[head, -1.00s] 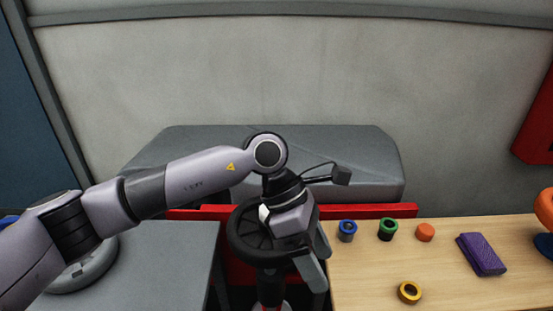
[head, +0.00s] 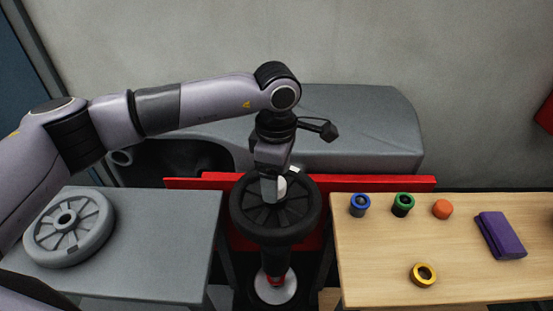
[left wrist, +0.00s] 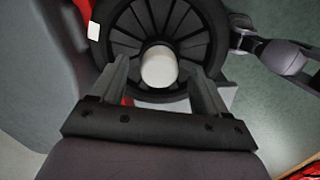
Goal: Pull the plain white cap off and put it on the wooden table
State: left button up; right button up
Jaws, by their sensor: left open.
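The plain white cap (left wrist: 159,66) sits at the hub of a black spoked wheel (left wrist: 190,50). In the head view the cap (head: 282,186) is partly hidden behind my left gripper (head: 270,190), which hangs over the wheel (head: 290,232). In the left wrist view my left gripper (left wrist: 160,85) is open, its two fingers on either side of the cap's near part with gaps to it. The wooden table (head: 385,265) stands at the right in the head view. My right gripper is not in view.
A grey table (head: 150,270) with a grey spoked wheel (head: 68,228) stands at left. On the wooden table are a blue ring piece (head: 360,205), a green one (head: 403,205), an orange cap (head: 442,209), a yellow ring (head: 423,275) and a purple cloth (head: 500,235).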

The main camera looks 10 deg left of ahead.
pick_arm(q)
jog(key=shift+f, duration=0.35)
jog(key=c, duration=1.2)
jog(key=shift+r+p, duration=0.5)
jog(key=shift+r, duration=0.6)
jog(key=shift+c, duration=0.2)
jog(key=shift+r+p, duration=1.35)
jog(key=shift+r, duration=1.6)
